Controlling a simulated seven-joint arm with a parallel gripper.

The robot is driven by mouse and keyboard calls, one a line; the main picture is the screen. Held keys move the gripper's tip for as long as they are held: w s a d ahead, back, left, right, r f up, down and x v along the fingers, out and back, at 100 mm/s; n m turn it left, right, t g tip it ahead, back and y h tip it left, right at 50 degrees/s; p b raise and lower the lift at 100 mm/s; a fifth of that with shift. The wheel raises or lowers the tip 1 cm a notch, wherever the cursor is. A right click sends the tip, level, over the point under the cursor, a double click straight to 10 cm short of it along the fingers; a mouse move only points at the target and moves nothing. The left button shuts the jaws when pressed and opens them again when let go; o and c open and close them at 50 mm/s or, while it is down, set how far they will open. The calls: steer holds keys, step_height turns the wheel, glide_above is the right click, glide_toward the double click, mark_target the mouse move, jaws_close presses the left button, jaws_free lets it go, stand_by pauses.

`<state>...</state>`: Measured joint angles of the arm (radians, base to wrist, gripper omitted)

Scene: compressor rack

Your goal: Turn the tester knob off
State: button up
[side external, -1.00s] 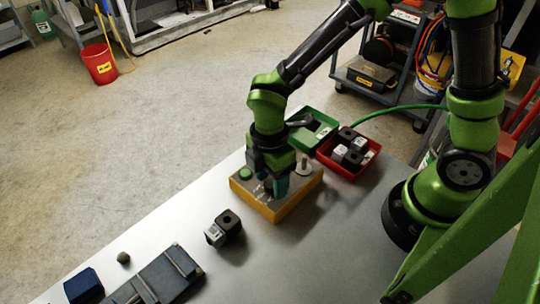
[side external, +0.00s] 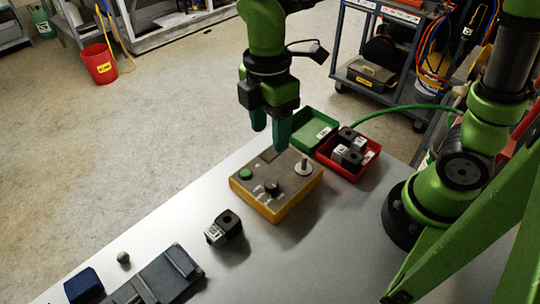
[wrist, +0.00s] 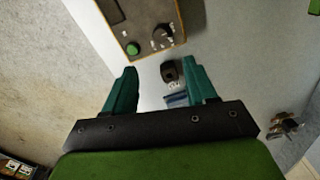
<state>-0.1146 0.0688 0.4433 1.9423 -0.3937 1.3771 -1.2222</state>
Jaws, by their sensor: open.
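The tester (side external: 277,205) is a yellow box with a grey top on the metal table. On its top are a black knob (side external: 272,186), a green button (side external: 246,174) and a pale upright post (side external: 304,166). My gripper (side external: 269,136) is above the far side of the tester, open and empty, apart from the knob. In the wrist view the knob (wrist: 161,32) and green button (wrist: 133,48) show beyond my open fingers (wrist: 160,92). The knob's marks are too small to read.
A green tray (side external: 313,130) and a red tray (side external: 345,168) holding several dark blocks stand behind the tester. A dark block (side external: 229,224) lies in front. A dark fixture (side external: 165,278), a small nut-like piece (side external: 123,257) and a blue block (side external: 83,286) lie at lower left.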

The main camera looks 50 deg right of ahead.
steer(key=shift+r, duration=1.5)
steer(key=shift+w, duration=0.1)
steer(key=s+d+r+m+t+y, duration=0.1)
steer(key=s+d+m+t, duration=0.1)
steer(key=d+m, duration=0.5)
steer(key=s+d+r+m+t+y, duration=0.1)
steer(key=s+d+m+t, duration=0.2)
steer(key=m, duration=1)
steer(key=d+t, duration=0.2)
steer(key=d, duration=0.2)
steer(key=shift+d+r+t, duration=0.15)
steer(key=shift+r+t, duration=0.1)
steer(key=shift+t, duration=0.05)
